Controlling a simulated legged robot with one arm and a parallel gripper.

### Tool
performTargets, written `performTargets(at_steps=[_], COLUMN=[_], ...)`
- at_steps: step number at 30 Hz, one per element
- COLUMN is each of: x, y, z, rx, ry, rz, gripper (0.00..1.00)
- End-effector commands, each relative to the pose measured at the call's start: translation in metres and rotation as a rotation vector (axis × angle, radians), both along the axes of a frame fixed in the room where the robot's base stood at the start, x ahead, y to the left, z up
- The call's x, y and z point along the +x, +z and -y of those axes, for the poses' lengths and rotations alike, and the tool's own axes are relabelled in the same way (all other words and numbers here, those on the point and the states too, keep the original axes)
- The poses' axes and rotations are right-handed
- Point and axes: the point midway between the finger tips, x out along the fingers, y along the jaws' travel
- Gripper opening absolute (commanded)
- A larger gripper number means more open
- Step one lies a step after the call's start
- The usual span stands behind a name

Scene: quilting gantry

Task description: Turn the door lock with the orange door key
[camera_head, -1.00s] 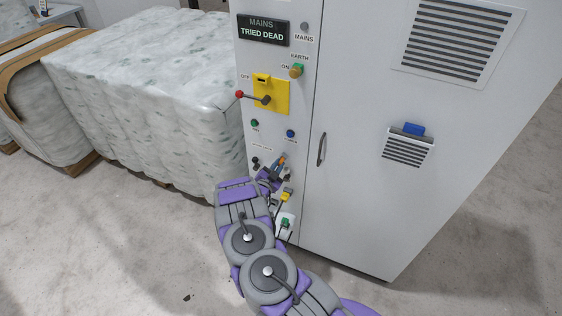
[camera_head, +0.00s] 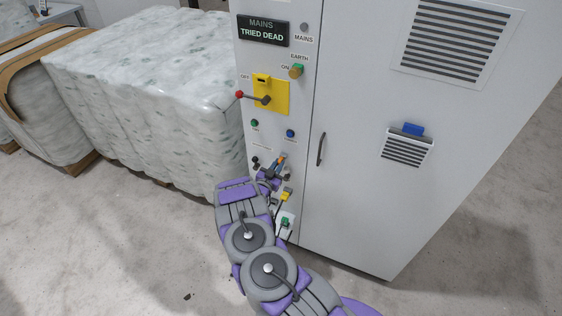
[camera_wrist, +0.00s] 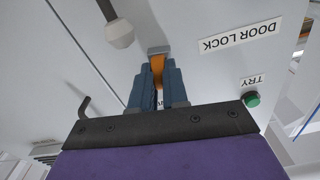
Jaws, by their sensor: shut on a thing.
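The orange door key (camera_wrist: 157,68) shows between the blue-grey fingers of my gripper (camera_wrist: 158,80) in the wrist view. The fingers are shut on it. The far end of the key meets a grey lock fitting (camera_wrist: 158,50) on the cabinet face, beside the upside-down label DOOR LOCK (camera_wrist: 238,36). How deep the key sits is hidden. In the head view my gripper (camera_head: 276,169) is at the lower part of the cabinet's control panel, with a bit of orange (camera_head: 281,158) at its tip. My arm covers part of the panel below.
The cabinet (camera_head: 352,210) has a dark door handle (camera_head: 321,149) to the right of my gripper. A yellow switch plate (camera_head: 278,98) with a red-knobbed lever is above. A yellow-tagged item (camera_head: 286,196) hangs below. Wrapped bales (camera_head: 150,95) stand at left; floor is clear at right.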

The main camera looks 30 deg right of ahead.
Motion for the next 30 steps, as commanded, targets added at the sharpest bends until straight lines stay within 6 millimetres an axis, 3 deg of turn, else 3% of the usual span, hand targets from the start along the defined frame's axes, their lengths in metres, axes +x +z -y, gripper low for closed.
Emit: performTargets(at_steps=[2, 3, 12, 23, 30], x=[0.000, 0.000, -0.001, -0.005, -0.030], y=[0.000, 0.000, 0.000, 0.000, -0.001], z=[0.000, 0.000, 0.000, -0.006, -0.041], rx=[-0.050, -0.060, -0.056, -0.056, -0.054], ry=[0.000, 0.000, -0.001, 0.000, 0.002], rz=[-0.067, -0.080, -0.074, -0.074, -0.075], gripper=[0.00, 0.16, 0.44, 0.44, 0.44])
